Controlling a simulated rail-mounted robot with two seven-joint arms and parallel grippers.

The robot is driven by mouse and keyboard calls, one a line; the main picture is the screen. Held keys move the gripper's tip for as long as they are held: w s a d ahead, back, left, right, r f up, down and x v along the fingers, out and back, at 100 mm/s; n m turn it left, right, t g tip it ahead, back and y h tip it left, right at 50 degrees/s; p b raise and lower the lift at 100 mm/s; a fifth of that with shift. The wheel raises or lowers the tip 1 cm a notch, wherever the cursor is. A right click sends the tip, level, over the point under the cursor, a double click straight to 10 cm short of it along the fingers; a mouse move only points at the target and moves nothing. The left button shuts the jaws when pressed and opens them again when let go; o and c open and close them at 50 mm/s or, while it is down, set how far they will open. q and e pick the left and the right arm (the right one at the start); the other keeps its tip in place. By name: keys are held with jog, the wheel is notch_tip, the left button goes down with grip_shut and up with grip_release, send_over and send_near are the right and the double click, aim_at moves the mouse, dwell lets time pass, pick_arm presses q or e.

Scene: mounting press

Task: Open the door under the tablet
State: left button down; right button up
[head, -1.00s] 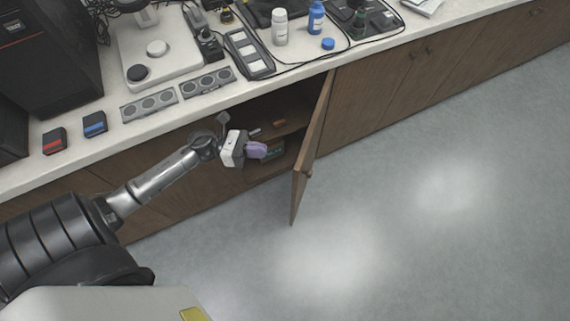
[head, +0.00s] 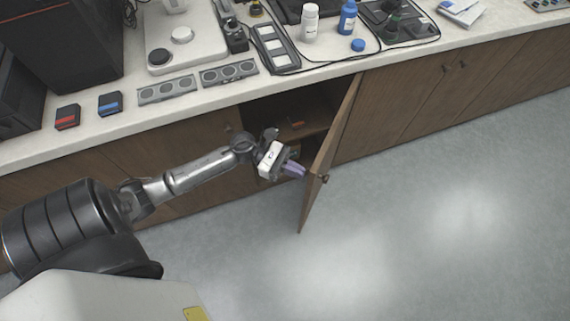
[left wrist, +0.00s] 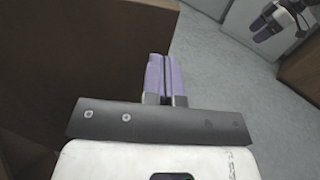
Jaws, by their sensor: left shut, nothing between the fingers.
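The brown cabinet door (head: 331,152) stands swung out from the bench front, hinged on its right, with a dark knob (head: 323,179) on its outer face. The dark cabinet opening (head: 285,108) shows to its left. My left gripper (head: 298,170) is shut and empty, its purple fingers close to the door's inner side; I cannot tell whether they touch it. The closed fingers also show in the left wrist view (left wrist: 166,78), beside a dark brown panel. A grey frame with pale squares (head: 273,47), perhaps the tablet, lies on the counter above.
The white counter (head: 215,98) holds a white device (head: 182,36), grey dial strips (head: 228,72), a white bottle (head: 310,22) and a blue bottle (head: 347,17). Closed cabinet doors (head: 433,90) run to the right. The grey floor (head: 420,210) in front is clear.

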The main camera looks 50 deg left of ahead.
pick_arm(q)
jog(key=shift+w+d, duration=0.3)
jog(key=shift+d, duration=0.25)
